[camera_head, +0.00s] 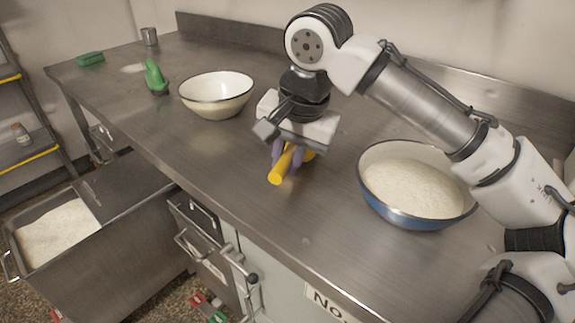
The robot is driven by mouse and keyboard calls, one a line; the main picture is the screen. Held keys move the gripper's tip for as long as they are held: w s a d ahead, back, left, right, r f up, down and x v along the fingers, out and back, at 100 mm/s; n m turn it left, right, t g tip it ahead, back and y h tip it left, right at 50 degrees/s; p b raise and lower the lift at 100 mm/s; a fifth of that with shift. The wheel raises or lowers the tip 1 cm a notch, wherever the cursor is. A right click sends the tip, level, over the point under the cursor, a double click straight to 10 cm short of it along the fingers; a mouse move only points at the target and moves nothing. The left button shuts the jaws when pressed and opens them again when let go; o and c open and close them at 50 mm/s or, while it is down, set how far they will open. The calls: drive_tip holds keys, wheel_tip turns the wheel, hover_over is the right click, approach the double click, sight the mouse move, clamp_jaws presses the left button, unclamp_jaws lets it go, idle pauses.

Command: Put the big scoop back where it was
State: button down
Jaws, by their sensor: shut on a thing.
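My gripper (287,155) points down over the steel counter, between a white bowl and a blue bowl. It is shut on a yellow scoop. The yellow scoop's (281,168) handle points toward the counter's front edge, and a small part of its yellow body shows at the right of the fingers. The rest of the scoop is hidden behind my gripper. I cannot tell whether the scoop touches the counter. A green scoop (155,77) stands on the counter at the left, beyond the white bowl.
The white bowl (216,98) is left of my gripper; the blue bowl (412,206), holding flour, is at the right. A flour bin (130,245) stands open below the counter at left. A metal cup (149,36) and green sponge (90,58) sit at the far end. The counter's front strip is clear.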

drive_tip(key=shift+f, duration=0.75)
drive_tip(key=shift+f, duration=0.1)
drive_tip(key=c, duration=1.3)
unclamp_jaws()
drive_tip(key=v, duration=1.2)
drive_tip(key=shift+p, duration=0.4)
